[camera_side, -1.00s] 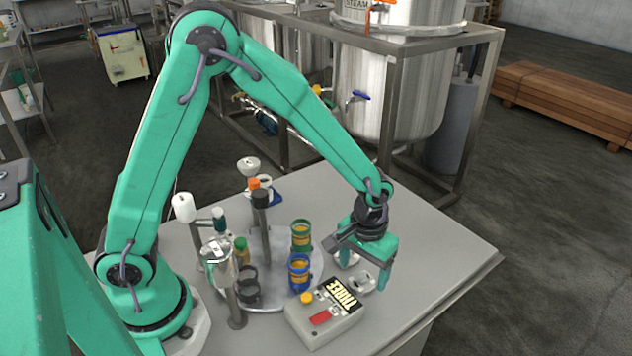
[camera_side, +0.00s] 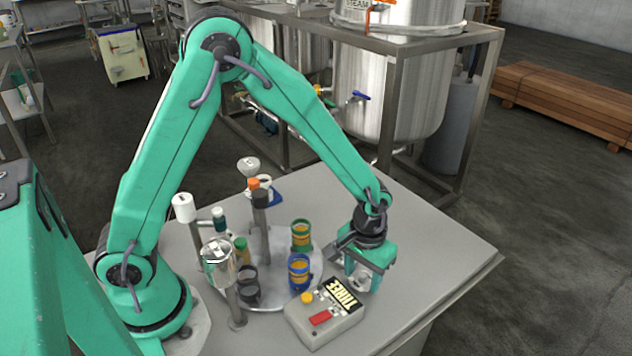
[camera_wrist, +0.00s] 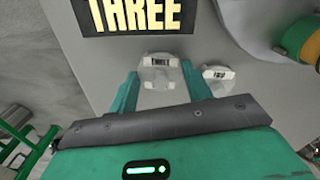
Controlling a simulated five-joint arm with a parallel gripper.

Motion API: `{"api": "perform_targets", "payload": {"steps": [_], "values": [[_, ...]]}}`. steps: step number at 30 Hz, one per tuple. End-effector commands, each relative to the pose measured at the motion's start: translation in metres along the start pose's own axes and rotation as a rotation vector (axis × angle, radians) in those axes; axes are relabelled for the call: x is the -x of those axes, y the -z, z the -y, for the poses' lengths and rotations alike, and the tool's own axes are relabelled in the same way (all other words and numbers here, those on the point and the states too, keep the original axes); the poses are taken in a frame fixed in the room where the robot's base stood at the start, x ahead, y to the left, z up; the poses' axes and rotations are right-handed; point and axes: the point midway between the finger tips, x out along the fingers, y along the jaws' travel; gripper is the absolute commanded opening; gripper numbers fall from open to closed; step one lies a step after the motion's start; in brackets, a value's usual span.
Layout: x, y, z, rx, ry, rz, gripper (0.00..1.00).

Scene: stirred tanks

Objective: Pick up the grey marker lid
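My gripper (camera_wrist: 160,88) reaches down over the table, with one green finger on each side of a pale grey lid (camera_wrist: 158,66) that has a small dark-marked label on its raised grip. The fingers are open around it, and I see no clear grip. In the side view my gripper (camera_side: 363,279) is low at the table, right of the round plate, and the lid (camera_side: 361,276) shows partly between the fingers. A second pale lid (camera_wrist: 217,75) with a label lies just right of the right finger in the wrist view. The labels are too small to read.
A box with a black and yellow "THREE" sign (camera_side: 341,294) stands close in front of my gripper. Blue (camera_side: 299,272) and green (camera_side: 301,236) cups stand on the round plate (camera_side: 272,304) to the left. The table's right side is clear.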

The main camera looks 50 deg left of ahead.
Motion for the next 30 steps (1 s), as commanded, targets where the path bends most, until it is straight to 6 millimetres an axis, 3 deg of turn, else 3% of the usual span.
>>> {"api": "perform_targets", "payload": {"steps": [14, 24, 30], "values": [[0.006, 0.000, 0.000, 0.000, 0.000, 0.000, 0.28], [0.044, 0.001, -0.001, 0.000, -0.003, -0.005, 0.28], [0.063, -0.033, -0.019, -0.006, -0.001, -0.002, 0.28]]}}
